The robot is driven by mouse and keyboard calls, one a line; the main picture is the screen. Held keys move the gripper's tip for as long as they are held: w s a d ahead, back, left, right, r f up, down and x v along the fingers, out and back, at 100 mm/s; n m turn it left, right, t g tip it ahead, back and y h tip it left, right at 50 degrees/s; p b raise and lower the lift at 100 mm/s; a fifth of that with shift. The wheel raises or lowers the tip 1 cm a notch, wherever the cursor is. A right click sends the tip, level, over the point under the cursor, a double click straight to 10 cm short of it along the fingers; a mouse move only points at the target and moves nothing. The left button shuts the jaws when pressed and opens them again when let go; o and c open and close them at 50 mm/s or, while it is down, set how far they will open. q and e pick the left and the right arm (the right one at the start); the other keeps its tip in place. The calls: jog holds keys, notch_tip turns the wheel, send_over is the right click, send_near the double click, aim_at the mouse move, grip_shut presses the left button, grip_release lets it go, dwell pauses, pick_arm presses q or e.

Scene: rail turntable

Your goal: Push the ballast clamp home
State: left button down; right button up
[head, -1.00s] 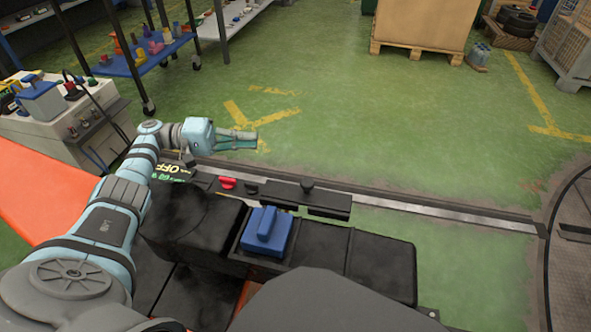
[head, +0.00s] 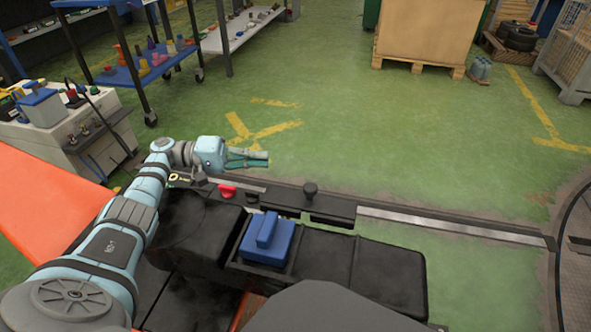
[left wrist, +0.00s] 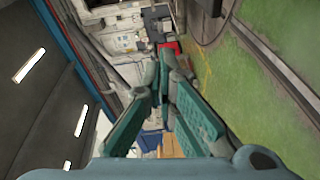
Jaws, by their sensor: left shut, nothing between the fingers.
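A black bar with an upright black knob (head: 310,190) lies along the far side of the black deck in the head view. A small red handle (head: 227,191) sits left of it. A blue block with a raised grip (head: 266,240) rests in a black recess nearer me. I cannot tell for sure which part is the ballast clamp. My left gripper (head: 262,158) is shut and empty, pointing right, above and beyond the red handle, apart from it. Its fingers (left wrist: 165,75) meet in the left wrist view, with no clamp part seen between them. My right gripper is out of view.
A metal rail (head: 450,228) runs right toward a round dark turntable (head: 572,275). A white console (head: 65,130) stands at left, beside an orange surface (head: 50,205). A blue cart (head: 150,75) stands behind.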

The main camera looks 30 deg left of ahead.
aim_at(291, 200)
pick_arm(q)
jog(key=d, duration=1)
jog(key=shift+w+f+b, duration=0.3)
jog(key=shift+w+f, duration=0.05)
jog(key=shift+f, duration=0.05)
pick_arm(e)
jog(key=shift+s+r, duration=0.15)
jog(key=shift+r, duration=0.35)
pick_arm(q)
jog(key=shift+s+a, duration=0.1)
jog(key=s+p, duration=0.2)
jog(key=s+d+p, duration=0.1)
jog(key=s+p, duration=0.1)
jog(key=p, duration=0.1)
jog(key=shift+s+d+r, duration=0.1)
jog(key=shift+s, duration=0.3)
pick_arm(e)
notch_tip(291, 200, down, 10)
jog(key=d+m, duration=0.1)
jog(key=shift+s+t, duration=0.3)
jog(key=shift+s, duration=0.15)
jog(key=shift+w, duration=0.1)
